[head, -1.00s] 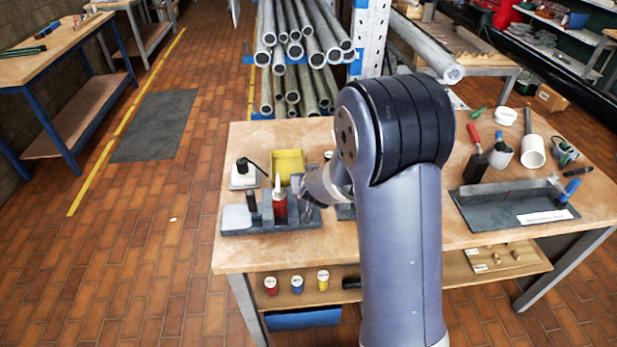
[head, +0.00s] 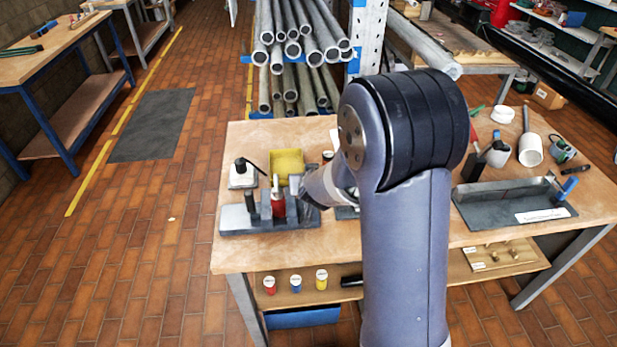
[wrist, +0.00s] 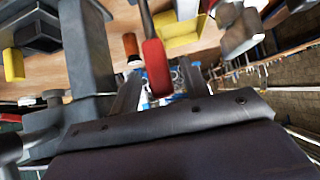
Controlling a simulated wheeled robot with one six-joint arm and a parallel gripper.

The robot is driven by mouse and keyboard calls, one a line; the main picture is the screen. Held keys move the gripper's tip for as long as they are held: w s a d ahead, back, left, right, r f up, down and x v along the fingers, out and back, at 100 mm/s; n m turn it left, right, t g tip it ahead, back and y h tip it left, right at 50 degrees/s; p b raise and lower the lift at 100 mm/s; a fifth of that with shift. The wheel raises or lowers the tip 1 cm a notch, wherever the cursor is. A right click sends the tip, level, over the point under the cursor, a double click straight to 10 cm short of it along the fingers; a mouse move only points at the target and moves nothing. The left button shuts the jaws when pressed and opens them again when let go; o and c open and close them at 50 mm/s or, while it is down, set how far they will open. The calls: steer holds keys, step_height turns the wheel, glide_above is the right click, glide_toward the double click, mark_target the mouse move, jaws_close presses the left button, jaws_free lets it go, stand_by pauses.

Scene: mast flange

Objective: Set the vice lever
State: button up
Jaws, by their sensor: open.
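The grey vice fixture (head: 240,224) stands at the left of the bench. A red lever grip (head: 278,206) shows on it in the head view. In the wrist view the red grip (wrist: 156,68) hangs on a thin dark rod near the picture's middle. My gripper (wrist: 160,84) is open, with one finger on each side of the grip's end. I cannot tell whether either finger touches it. In the head view my gripper (head: 305,207) is just right of the red grip, partly hidden by my wrist and arm.
Grey upright blocks are close to my gripper. A grey angle fixture (head: 505,203) and several tools are on the bench's right side. A lower shelf (head: 470,265) holds small parts.

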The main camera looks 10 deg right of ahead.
steer(key=p+v, duration=0.2)
steer(key=v, duration=0.6)
steer(key=shift+s+r, duration=0.15)
steer(key=b+x, duration=0.2)
steer(key=x, duration=0.8)
steer(key=shift+w+f+b, duration=0.25)
steer(key=shift+f+b, duration=0.05)
steer(key=shift+a+f, duration=0.1)
steer(key=shift+s, duration=0.1)
steer(key=shift+r, duration=0.25)
